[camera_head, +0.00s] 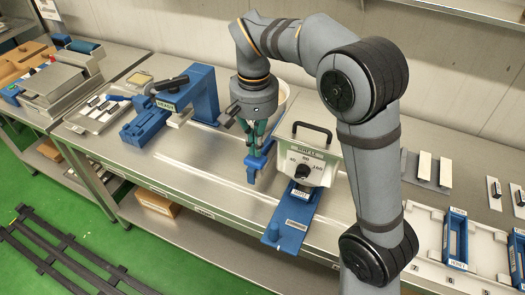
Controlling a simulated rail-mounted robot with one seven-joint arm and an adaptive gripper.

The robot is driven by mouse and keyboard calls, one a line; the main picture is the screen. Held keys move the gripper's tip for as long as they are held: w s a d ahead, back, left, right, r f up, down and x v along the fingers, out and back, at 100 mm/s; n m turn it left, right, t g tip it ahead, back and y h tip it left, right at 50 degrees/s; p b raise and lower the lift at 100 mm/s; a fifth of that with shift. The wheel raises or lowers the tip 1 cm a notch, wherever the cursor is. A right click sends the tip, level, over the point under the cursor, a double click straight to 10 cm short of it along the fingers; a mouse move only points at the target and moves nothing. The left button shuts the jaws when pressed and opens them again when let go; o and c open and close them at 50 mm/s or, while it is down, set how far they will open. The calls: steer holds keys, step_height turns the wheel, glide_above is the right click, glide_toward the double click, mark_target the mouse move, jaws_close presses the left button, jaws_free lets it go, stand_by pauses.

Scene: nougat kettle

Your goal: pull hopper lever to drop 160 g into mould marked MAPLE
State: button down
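A blue lever (254,166) stands at the hopper's left side. My gripper (256,147) points down right at the lever's top; whether its fingers are closed on it or only beside it is unclear. A small blue mould with a white label (300,194) sits below the hopper on a blue base (290,223). The mould's label is too small to read surely.
A blue clamp-like station (203,92) stands left of my gripper. A pale round kettle (283,97) is partly hidden behind my wrist. At right, a white tray (428,226) holds blue moulds (456,238). The steel bench (215,160) is bare in front of my gripper.

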mark_target(256, 162)
steer(key=shift+f+b, duration=2.6)
steer(key=shift+f, duration=0.65)
step_height(256, 162, up, 10)
steer(key=p, duration=0.9)
steer(key=shift+r, duration=0.1)
